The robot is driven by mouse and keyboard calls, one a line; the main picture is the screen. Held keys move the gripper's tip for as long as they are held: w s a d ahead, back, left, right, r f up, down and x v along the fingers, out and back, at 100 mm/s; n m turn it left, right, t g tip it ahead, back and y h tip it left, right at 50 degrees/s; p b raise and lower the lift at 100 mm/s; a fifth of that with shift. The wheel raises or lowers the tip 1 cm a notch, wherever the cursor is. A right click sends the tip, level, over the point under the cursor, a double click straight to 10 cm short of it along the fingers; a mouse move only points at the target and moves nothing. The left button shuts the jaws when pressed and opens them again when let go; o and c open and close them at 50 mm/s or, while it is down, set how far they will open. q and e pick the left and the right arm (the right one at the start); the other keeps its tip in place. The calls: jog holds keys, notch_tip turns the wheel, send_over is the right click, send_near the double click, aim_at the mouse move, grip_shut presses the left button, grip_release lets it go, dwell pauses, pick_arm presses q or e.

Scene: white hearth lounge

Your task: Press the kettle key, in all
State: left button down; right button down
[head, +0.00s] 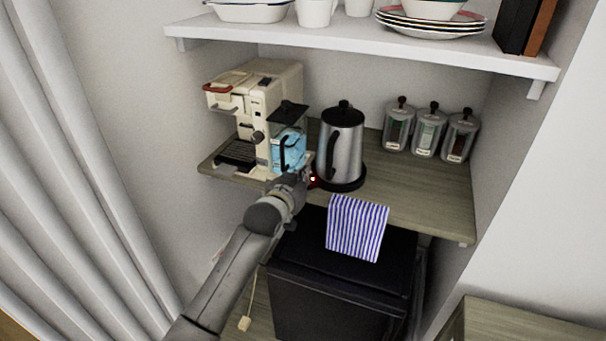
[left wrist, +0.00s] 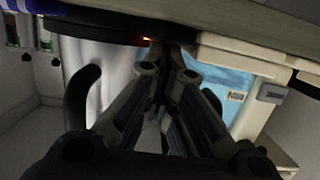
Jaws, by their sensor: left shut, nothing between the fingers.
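A steel kettle (head: 341,145) with a black lid and handle stands upright on its dark base (head: 350,184) on the wooden shelf. A small red light (head: 313,179) glows at the left edge of the base, where the kettle key appears to be. The left wrist view, upside down, shows the same light (left wrist: 148,39) beside the fingertips. My left gripper (head: 303,177) is shut and empty, its tips at the base's left front edge. I cannot tell whether they touch the key; the fingers partly hide it. My right gripper is not in view.
A cream coffee machine (head: 265,95) with a blue tank (head: 288,150) stands close left of the kettle. Several canisters (head: 428,135) stand at the back right. A striped towel (head: 357,228) hangs at the front edge. An upper shelf (head: 350,40) with dishes is above.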

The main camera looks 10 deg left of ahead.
pick_arm(q)
jog(key=shift+s+f, duration=0.15)
jog(key=shift+f, duration=0.5)
jog(key=shift+r+p, duration=0.45)
jog(key=shift+p, duration=0.1)
notch_tip(320, 180, up, 4)
jog(key=p, duration=0.3)
jog(key=shift+s+r, duration=0.1)
jog(key=shift+r, duration=0.05)
jog(key=v, duration=0.9)
jog(key=shift+s+r, duration=0.15)
jog(key=shift+s, duration=0.05)
jog(key=shift+a, duration=0.1)
